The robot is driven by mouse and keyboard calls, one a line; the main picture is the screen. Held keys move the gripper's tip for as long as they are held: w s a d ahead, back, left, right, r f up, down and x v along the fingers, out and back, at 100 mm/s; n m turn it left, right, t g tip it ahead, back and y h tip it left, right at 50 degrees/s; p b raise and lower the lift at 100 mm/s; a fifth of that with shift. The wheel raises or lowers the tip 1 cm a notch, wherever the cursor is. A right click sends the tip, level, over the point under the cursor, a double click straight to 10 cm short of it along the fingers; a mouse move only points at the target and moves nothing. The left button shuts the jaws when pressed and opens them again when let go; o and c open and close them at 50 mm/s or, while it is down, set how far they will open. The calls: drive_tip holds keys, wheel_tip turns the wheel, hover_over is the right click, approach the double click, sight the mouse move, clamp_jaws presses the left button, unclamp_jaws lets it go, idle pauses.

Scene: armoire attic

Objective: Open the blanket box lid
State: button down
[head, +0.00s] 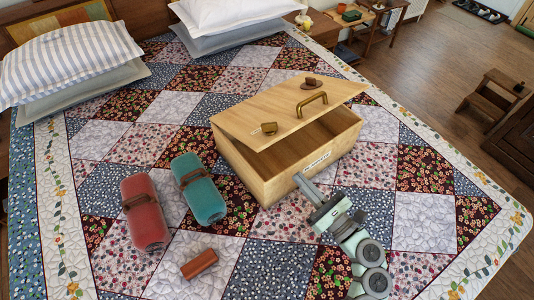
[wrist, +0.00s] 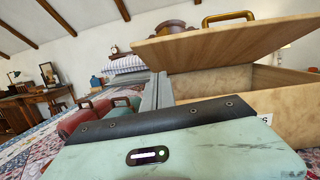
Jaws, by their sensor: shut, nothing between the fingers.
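The blanket box (head: 262,172) is a light wooden box on the quilted bed, with a small label on its front wall. Its lid (head: 285,108) is tilted partly open, with a dark gap under the raised front edge. My gripper (head: 301,181) is shut and empty, close to the front wall near the label. In the wrist view, the closed fingers (wrist: 157,92) reach up beside the lid (wrist: 235,45); whether they touch it I cannot tell. The box's inside is mostly shaded.
A red roll (head: 143,215) and a teal roll (head: 199,190) lie left of the box. A small brown block (head: 199,263) lies in front of them. Striped and white pillows (head: 70,62) are at the bed's head. The quilt right of the box is clear.

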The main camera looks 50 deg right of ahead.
sight(273, 143)
drive_tip(key=shift+m+t+h, duration=0.4)
drive_tip(key=shift+m+h, duration=0.2)
drive_tip(key=shift+h, duration=0.1)
drive_tip(key=w+r+p, duration=0.1)
drive_tip(key=w+r, duration=0.1)
drive_tip(key=w, duration=0.1)
drive_tip(key=w+r+p, duration=0.1)
drive_tip(key=w+r, duration=0.1)
drive_tip(key=w, duration=0.1)
drive_tip(key=w+r+p, duration=0.1)
drive_tip(key=w+r, duration=0.1)
drive_tip(key=shift+w+d+r, duration=0.15)
drive_tip(key=shift+w+d, duration=0.15)
drive_tip(key=shift+w, duration=0.1)
drive_tip(key=shift+w+d+r, duration=0.1)
drive_tip(key=shift+w+r, duration=0.2)
drive_tip(key=shift+r, duration=0.2)
